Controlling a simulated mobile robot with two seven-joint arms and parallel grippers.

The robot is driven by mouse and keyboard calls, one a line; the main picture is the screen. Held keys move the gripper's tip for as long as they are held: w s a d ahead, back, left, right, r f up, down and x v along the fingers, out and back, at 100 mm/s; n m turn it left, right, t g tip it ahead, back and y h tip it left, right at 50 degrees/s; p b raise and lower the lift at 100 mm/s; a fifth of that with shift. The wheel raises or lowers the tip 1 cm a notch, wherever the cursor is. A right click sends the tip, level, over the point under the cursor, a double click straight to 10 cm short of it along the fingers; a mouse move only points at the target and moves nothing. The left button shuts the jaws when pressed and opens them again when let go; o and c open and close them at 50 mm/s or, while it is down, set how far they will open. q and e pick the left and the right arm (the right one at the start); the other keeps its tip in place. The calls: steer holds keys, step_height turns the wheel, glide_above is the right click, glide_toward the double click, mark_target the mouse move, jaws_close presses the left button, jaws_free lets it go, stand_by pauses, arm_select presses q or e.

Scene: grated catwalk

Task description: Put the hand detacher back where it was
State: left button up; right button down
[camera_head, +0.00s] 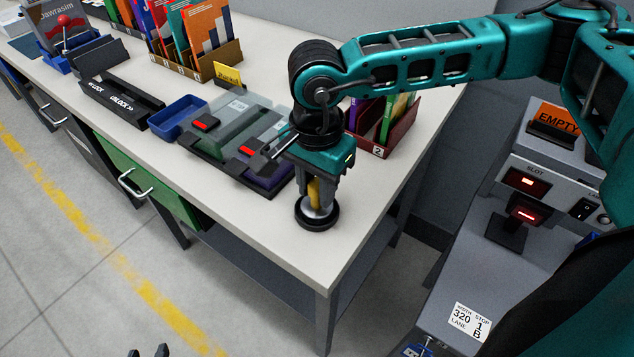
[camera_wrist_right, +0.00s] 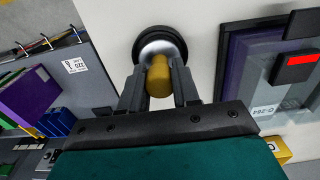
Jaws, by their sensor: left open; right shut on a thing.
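The hand detacher (camera_head: 316,214), a round black base with a silver collar and a yellow handle, is at the right end of the white table, near the front corner. My right gripper (camera_head: 314,188) points down from above and is shut on its yellow handle. In the right wrist view the yellow handle (camera_wrist_right: 159,75) is between the fingers, with the round black base beyond it. The detacher looks upright; I cannot tell whether its base touches the tabletop. Only the fingertips of my left gripper (camera_head: 148,351) show, apart and empty, at the bottom edge of the head view.
Two lidded cases with red latches (camera_head: 207,124) lie left of the detacher, with a blue tray (camera_head: 178,117) beyond. A bin of folders (camera_head: 384,140) stands behind my right gripper. A grey machine with an EMPTY sign (camera_head: 556,119) is at right. The table's front corner is bare.

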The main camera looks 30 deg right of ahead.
mark_target(317, 183)
steer(key=shift+f, duration=0.15)
steer(key=c, duration=0.8)
jaws_free()
steer(key=shift+r, duration=0.35)
step_height(317, 183, up, 12)
steer(key=shift+f, duration=0.15)
